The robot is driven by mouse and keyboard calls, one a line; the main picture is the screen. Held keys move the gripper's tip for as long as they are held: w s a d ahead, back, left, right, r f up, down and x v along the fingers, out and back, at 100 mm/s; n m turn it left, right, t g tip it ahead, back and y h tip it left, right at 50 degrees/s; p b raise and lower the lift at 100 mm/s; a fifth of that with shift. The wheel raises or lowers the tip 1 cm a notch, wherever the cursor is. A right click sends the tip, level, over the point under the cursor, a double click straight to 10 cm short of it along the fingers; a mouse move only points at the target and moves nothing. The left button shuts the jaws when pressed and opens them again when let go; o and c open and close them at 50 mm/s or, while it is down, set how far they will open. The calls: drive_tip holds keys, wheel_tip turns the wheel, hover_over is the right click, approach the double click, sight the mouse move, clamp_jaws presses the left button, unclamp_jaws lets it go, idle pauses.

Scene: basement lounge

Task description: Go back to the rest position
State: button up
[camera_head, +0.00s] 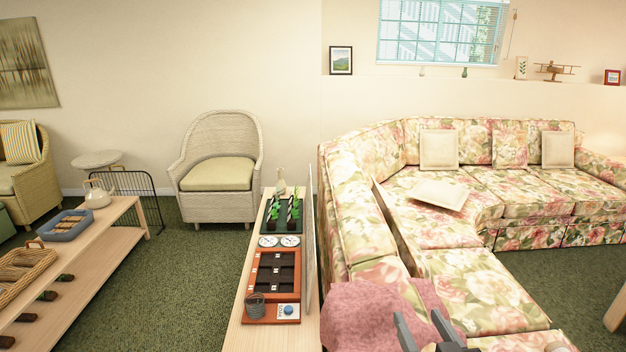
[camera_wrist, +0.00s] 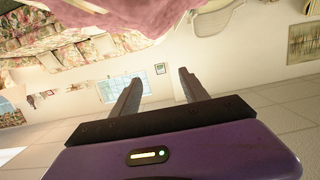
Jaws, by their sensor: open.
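My gripper (camera_head: 421,330) is at the bottom right of the head view, in front of the floral sofa (camera_head: 470,290) and beside a pink cloth (camera_head: 362,318) draped over the sofa's near end. Its two grey fingers are apart with nothing between them. In the wrist view my gripper (camera_wrist: 158,92) also shows open and empty. That view looks upside down across the room, with the pink cloth close above the fingers and the window (camera_wrist: 146,84) far off behind them.
A low bench (camera_head: 104,262) with baskets stands at left. A wicker chair (camera_head: 217,213) is behind. Green carpet (camera_head: 165,290) between is clear.

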drive_tip(key=s+f, duration=0.3)
drive_tip(key=s, duration=1.5)
drive_tip(key=s+f, duration=0.3)
drive_tip(key=s, duration=1.5)
drive_tip(key=shift+s+f+g, duration=0.15)
drive_tip(key=shift+f+g, duration=0.2)
drive_tip(key=shift+g, duration=0.05)
drive_tip(key=shift+s+d+f, duration=0.1)
drive_tip(key=shift+s+f, duration=0.15)
drive_tip(key=shift+s, duration=0.2)
drive_tip(key=shift+c, duration=0.2)
